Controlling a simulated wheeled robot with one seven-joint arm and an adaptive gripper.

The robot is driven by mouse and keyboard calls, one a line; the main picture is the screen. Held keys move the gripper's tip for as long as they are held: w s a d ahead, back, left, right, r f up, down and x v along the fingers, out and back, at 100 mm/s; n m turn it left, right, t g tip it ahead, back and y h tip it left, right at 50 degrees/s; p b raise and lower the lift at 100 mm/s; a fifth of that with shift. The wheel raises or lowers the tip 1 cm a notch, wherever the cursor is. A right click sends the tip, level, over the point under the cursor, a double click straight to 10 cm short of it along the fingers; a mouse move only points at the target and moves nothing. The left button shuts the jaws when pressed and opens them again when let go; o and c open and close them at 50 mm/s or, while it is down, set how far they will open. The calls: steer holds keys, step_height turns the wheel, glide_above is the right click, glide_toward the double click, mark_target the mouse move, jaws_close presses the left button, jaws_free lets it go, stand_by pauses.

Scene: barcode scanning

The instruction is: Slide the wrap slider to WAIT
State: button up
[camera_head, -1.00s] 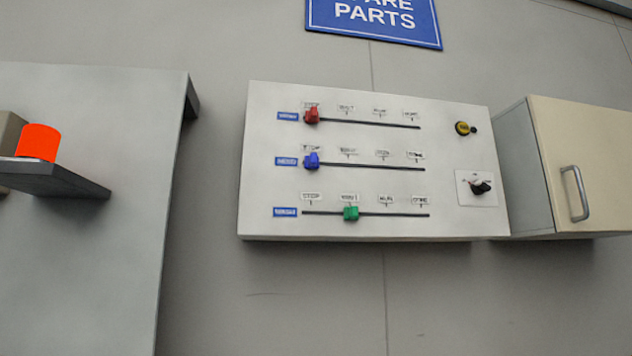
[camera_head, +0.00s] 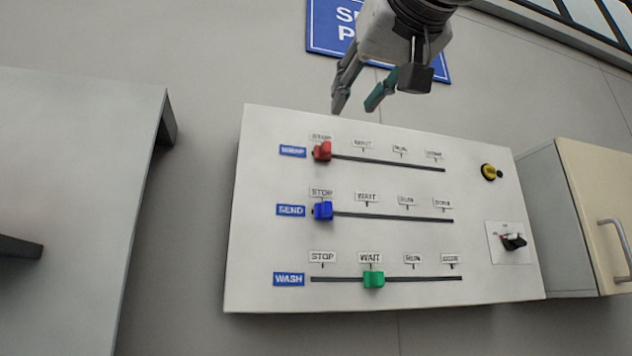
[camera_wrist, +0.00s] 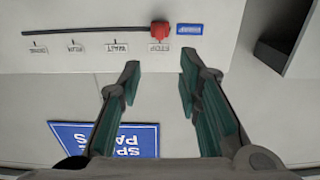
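The red wrap slider knob (camera_head: 322,151) sits at the STOP end of the top slot, beside the blue WRAP label (camera_head: 292,151). The WAIT label (camera_head: 363,143) is the second mark, to the knob's right. My gripper (camera_head: 357,108) is above the panel's top edge, its fingers apart and pointing down, with nothing between them. In the wrist view the open fingers (camera_wrist: 160,68) are apart, and the red knob (camera_wrist: 160,31) shows beyond them, between their lines. The gripper does not touch the knob.
The white panel (camera_head: 265,240) also holds a blue knob (camera_head: 323,211) at STOP and a green knob (camera_head: 373,280) at WAIT. A yellow button (camera_head: 489,172) and a black switch (camera_head: 513,241) are on its right. A cabinet (camera_head: 590,220) stands at right.

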mark_target(327, 141)
steer(key=w+a, duration=0.1)
steer(key=w, duration=0.3)
steer(key=w+p, duration=0.1)
steer(key=w, duration=0.4)
steer(key=w+a+p, duration=0.1)
steer(key=w, duration=0.3)
steer(key=shift+w+a, duration=0.15)
steer(key=shift+a, duration=0.2)
jaws_close()
